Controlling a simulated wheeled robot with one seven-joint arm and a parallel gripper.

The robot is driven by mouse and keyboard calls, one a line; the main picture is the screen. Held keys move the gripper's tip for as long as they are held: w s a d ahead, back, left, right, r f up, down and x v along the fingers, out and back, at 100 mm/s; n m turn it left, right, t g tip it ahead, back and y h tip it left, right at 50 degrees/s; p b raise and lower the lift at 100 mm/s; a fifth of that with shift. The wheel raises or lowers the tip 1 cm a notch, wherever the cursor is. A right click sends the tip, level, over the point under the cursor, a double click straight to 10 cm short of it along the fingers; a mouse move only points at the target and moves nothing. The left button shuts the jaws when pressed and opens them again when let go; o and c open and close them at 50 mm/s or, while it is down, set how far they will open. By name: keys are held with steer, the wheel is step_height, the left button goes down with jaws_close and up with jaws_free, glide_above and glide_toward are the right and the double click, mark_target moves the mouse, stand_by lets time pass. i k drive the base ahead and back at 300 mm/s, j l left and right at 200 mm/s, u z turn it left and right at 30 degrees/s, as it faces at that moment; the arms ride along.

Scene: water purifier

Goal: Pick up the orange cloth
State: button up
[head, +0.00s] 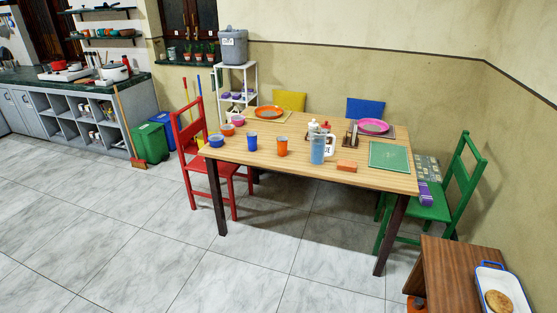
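A small flat orange piece (347,166), which looks like the folded orange cloth, lies on the wooden dining table (300,188). It is near the table's front edge, right of the middle. Nothing appears to lie on the orange piece. My gripper is not in view.
A red chair (190,130) stands at the table's left end and a green chair (462,175) at its right. A brown wooden piece (449,275) and a white-and-blue tray (510,283) are at lower right. The tiled floor (120,235) in front is clear.

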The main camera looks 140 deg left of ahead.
mark_target(343, 165)
steer(key=u, duration=4.1)
steer(key=i+l+u, duration=0.3)
steer(key=i, duration=0.65)
steer(key=i+l+u, duration=0.25)
steer(key=i, duration=0.65)
steer(key=i+l+u, duration=0.3)
steer(key=i+l, duration=0.35)
steer(key=i, duration=0.25)
steer(key=i+l+u, duration=0.25)
steer(key=i+l, duration=0.5)
